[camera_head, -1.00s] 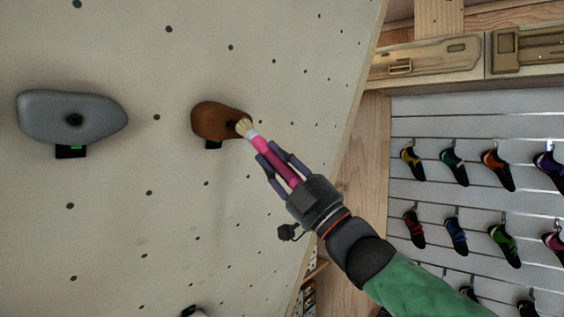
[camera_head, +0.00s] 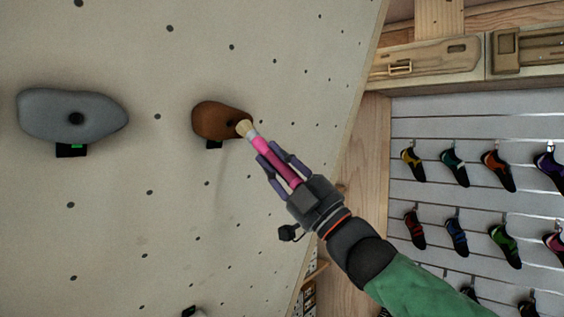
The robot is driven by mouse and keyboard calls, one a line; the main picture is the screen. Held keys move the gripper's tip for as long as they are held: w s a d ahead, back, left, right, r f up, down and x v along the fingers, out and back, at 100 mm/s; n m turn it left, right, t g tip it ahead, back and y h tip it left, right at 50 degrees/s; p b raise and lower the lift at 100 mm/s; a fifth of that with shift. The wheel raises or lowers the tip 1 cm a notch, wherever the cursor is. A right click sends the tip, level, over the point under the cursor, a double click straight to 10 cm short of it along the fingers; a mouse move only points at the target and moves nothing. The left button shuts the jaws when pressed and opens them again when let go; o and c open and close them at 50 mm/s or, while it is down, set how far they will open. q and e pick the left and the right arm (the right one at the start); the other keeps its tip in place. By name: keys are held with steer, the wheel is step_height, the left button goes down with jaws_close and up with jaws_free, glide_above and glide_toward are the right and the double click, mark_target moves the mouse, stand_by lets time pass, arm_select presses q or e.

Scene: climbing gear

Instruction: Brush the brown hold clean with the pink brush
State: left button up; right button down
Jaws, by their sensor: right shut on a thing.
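The brown hold (camera_head: 211,121) is fixed to the pale climbing wall, left of the picture's middle. The pink brush (camera_head: 262,147) has light bristles that overlap the hold's right side, near its dark bolt hole. They seem to meet the hold, but I cannot tell how firmly they press. My right gripper (camera_head: 273,161) is shut on the pink handle, below and to the right of the hold. My left gripper is out of view.
A grey hold (camera_head: 72,117) is on the wall further left. The wall (camera_head: 200,260) is otherwise mostly bare, with small bolt holes. At the right, several climbing shoes (camera_head: 497,170) hang on a slatted panel, under wooden training boards (camera_head: 427,62).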

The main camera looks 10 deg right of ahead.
steer(key=shift+s+a, duration=0.25)
steer(key=shift+d, duration=0.15)
steer(key=shift+s+d+f+b, duration=0.25)
steer(key=shift+s+d+b, duration=0.15)
steer(key=shift+s, duration=0.1)
steer(key=shift+s+d+f+b, duration=0.25)
steer(key=shift+s+d, duration=0.2)
steer(key=shift+s, duration=0.15)
steer(key=shift+s+d+f+b, duration=0.25)
steer(key=shift+s+d, duration=0.15)
steer(key=shift+s, duration=0.2)
steer(key=shift+s+d+f+b, duration=0.15)
steer(key=shift+s+d+b, duration=0.1)
steer(key=shift+s+d, duration=0.3)
steer(key=shift+s+d+f+b, duration=0.25)
steer(key=shift+s+d, duration=0.15)
steer(key=shift+s, duration=0.2)
steer(key=shift+s+d+f+b, duration=0.25)
steer(key=shift+s+d, duration=0.15)
steer(key=shift+s, duration=0.15)
